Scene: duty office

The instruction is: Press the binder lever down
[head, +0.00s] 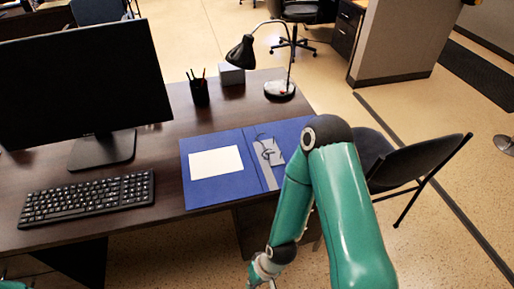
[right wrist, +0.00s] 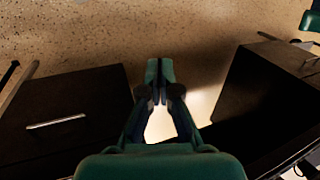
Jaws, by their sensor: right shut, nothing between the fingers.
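The blue binder (head: 217,189) lies open on the dark desk, near its front edge. A white sheet (head: 216,162) lies on its left side. The metal lever mechanism (head: 272,152) is on its right side, near the spine; it is too small to tell the lever's position. My right gripper (head: 262,274) is at the bottom edge of the head view, in front of the desk and apart from the binder. In the right wrist view its fingers (right wrist: 160,78) are together and empty, with the floor beyond them. My left gripper is not in view.
A monitor (head: 84,82) and keyboard (head: 88,199) stand left of the binder. A pen cup (head: 200,93), a small grey box (head: 231,75) and a black lamp (head: 280,91) stand behind it. A dark chair (head: 412,158) stands right of the desk, beyond my right arm.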

